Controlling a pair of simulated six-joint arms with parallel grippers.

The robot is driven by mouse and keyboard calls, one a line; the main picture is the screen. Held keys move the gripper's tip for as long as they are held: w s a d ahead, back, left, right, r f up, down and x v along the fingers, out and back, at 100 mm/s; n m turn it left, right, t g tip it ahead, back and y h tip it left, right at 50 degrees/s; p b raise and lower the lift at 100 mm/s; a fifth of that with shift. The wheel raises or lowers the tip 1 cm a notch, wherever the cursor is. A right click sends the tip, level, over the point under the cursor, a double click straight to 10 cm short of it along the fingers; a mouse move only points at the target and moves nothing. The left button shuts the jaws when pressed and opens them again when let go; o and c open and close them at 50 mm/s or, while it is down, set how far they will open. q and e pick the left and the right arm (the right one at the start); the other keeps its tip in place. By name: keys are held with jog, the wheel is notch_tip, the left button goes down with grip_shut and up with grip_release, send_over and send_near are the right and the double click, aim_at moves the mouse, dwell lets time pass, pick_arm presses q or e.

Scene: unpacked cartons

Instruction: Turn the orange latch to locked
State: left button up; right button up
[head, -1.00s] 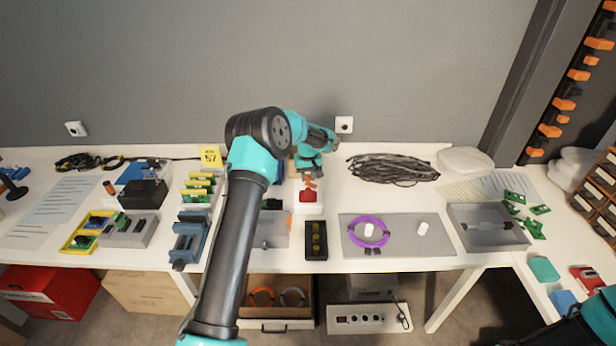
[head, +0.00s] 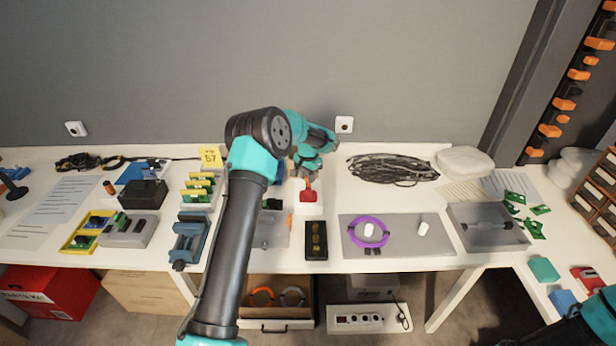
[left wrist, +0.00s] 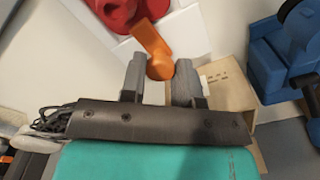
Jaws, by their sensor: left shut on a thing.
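The orange latch (left wrist: 152,45) shows in the left wrist view as a short bar with a rounded end, beside a red round part (left wrist: 118,8) on a white surface. My left gripper (left wrist: 160,80) is shut on the rounded end of the latch, one grey finger on each side. In the head view my left gripper (head: 308,172) is over the back of a white block (head: 309,210) that carries a red part (head: 308,194). I cannot read a locked mark. My right gripper is not in view.
A black holder with yellow round pieces (head: 316,240) stands in front of the white block. A coil of dark cable (head: 392,169) lies to the right, and a grey mat (head: 395,247) with a purple ring (head: 368,231) is nearer the front. Blue-grey fixtures stand left of my forearm.

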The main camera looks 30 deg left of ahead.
pick_arm(q)
jog(key=shift+m, duration=0.5)
jog(key=o, duration=0.9)
notch_tip(320, 180, up, 17)
jog(key=shift+r, duration=0.2)
dwell(0.3)
dwell(0.4)
